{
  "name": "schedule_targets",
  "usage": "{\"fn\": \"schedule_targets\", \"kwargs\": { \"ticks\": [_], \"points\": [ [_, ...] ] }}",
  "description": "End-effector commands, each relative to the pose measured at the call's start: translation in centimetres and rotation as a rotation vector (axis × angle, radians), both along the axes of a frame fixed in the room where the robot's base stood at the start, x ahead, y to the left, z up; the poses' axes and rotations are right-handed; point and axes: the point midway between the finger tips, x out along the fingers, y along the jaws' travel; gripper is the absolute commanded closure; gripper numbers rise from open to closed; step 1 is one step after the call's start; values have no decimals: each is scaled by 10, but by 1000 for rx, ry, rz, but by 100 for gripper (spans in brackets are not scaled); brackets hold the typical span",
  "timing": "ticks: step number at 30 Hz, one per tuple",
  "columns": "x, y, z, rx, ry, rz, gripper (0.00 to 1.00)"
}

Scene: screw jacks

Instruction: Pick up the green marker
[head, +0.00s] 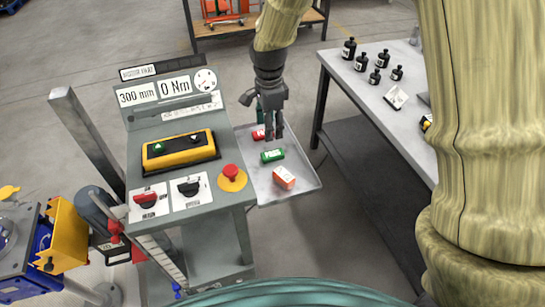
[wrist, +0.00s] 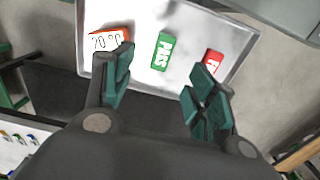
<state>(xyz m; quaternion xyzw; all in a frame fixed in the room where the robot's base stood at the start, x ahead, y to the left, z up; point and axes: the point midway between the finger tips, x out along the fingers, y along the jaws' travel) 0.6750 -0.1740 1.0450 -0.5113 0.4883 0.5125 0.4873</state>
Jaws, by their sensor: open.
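The green marker (head: 272,156) is a short green block with white lettering, lying on a grey metal tray (head: 308,188) beside the control console. In the wrist view the green marker (wrist: 162,51) lies between and beyond my two fingertips. My gripper (head: 272,128) hangs over the tray, pointing down, just behind the green marker in the head view. In the wrist view my gripper (wrist: 158,85) has its teal finger pads wide apart with nothing between them. I cannot tell the exact height above the tray.
An orange-and-white block (head: 284,177) and a red block (head: 259,134) lie on the same tray; the red one (wrist: 213,62) is near my right finger. The console (head: 180,150) with a red emergency button (head: 231,173) stands left. A table (head: 390,110) with black bottles stands right.

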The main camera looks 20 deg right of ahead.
Motion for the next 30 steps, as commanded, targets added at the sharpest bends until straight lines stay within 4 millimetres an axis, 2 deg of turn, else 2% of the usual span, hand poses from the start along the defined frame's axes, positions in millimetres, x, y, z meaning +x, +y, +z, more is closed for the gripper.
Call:
{"fn": "schedule_targets", "kwargs": {
  "ticks": [1, 11, 21, 30],
  "points": [
    [0, -1, -12, 0, 0, -2, 43],
    [-3, -9, -29, 0, 2, -15, 43],
    [-3, -12, -66, -1, 2, -18, 43],
    [-3, -10, -78, 0, 1, -15, 43]
  ]
}}
